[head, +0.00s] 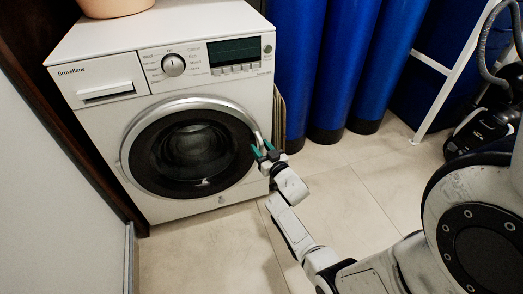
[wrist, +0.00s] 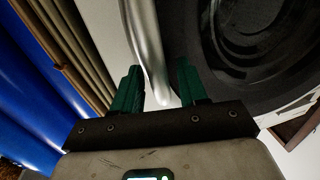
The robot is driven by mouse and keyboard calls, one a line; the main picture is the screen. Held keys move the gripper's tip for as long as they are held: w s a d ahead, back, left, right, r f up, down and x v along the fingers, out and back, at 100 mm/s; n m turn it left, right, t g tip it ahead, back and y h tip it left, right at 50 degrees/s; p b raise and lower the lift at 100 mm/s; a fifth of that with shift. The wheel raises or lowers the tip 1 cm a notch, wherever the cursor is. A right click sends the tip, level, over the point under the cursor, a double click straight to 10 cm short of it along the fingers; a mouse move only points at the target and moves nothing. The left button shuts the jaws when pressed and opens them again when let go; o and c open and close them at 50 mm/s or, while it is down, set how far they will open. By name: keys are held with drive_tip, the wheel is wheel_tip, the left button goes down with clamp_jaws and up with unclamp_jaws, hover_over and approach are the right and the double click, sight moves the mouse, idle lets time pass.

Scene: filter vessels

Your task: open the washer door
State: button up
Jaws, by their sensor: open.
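The white washer (head: 101,120) stands at the left in the head view. Its round door (head: 191,148) has a silver rim and dark glass, and it looks shut. My gripper (head: 264,150) is at the right edge of the door. In the wrist view, the green fingers of my gripper (wrist: 156,88) are open, with the silver door handle (wrist: 147,50) running between them. The fingers stand on either side of it; I cannot tell whether either one touches it. The dark door glass (wrist: 245,45) lies to the right of the handle.
Blue cylindrical vessels (head: 335,65) stand right of the washer, with thin panels (head: 279,115) between. A white frame (head: 450,85) and a dark machine (head: 482,128) are further right. A pale wall panel (head: 55,190) is close at left. The tiled floor (head: 205,255) in front is clear.

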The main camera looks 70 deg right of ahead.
clamp_jaws()
idle(0.4)
